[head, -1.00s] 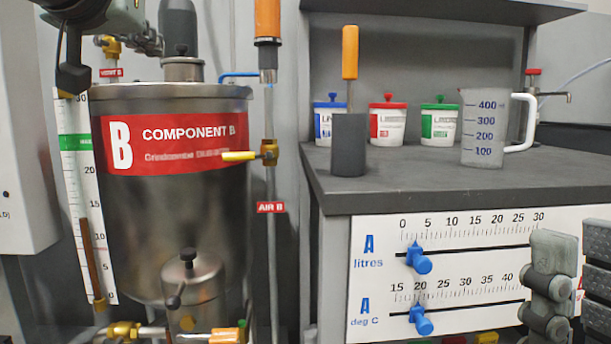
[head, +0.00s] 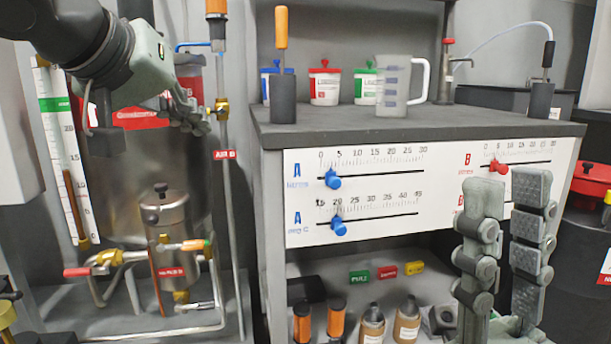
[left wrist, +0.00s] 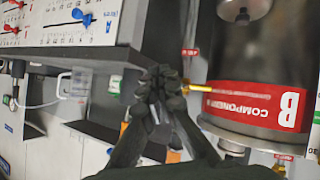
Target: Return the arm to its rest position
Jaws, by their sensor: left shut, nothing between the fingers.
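My left arm comes in from the upper left of the head view, in front of the component B tank (head: 125,185). Its gripper (head: 190,118) hangs near the tank's upper right side, by the yellow-handled valve on the air B pipe. In the left wrist view the left gripper's fingertips (left wrist: 160,82) are together and empty, with the tank (left wrist: 255,70) to the right. My right gripper (head: 507,245) stands upright at the lower right of the head view. Its two fingers are apart with nothing between them, in front of the slider panel.
The grey bench (head: 400,128) holds a measuring jug (head: 395,85), lidded tubs and a dark holder with an orange-handled tool (head: 282,60). The slider panel (head: 370,195) is below. The air B pipe (head: 228,180) stands between tank and bench. Bottles stand on the lower shelf.

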